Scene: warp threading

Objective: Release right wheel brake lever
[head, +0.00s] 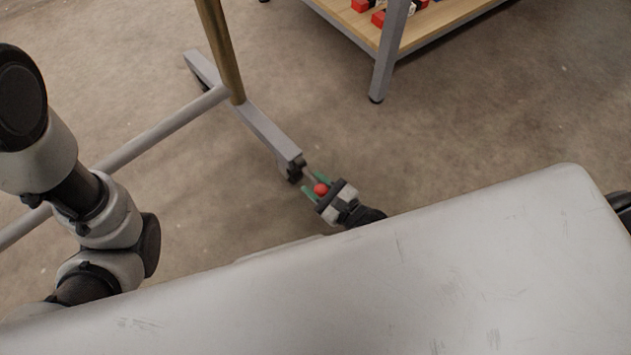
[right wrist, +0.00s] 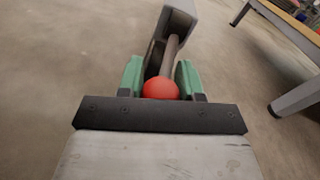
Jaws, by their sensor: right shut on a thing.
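The right wheel brake lever (right wrist: 170,55) is a thin grey rod with a red ball knob (right wrist: 161,88). It sticks out from the wheel end of the grey frame foot (head: 265,130). In the head view the red knob (head: 320,189) sits between the green fingers of my right gripper (head: 313,185). In the right wrist view my right gripper (right wrist: 160,78) has one green finger on each side of the knob and rod and is shut on it. The caster wheel (head: 294,172) is dark and partly hidden under the foot's end. My left arm is at the left; its gripper is out of view.
A brass-coloured post (head: 222,50) rises from the foot, and a grey crossbar (head: 165,132) runs to the lower left. A wooden-shelved table (head: 440,20) with red items stands at the top, its leg (head: 385,65) on the floor. The concrete floor between is clear.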

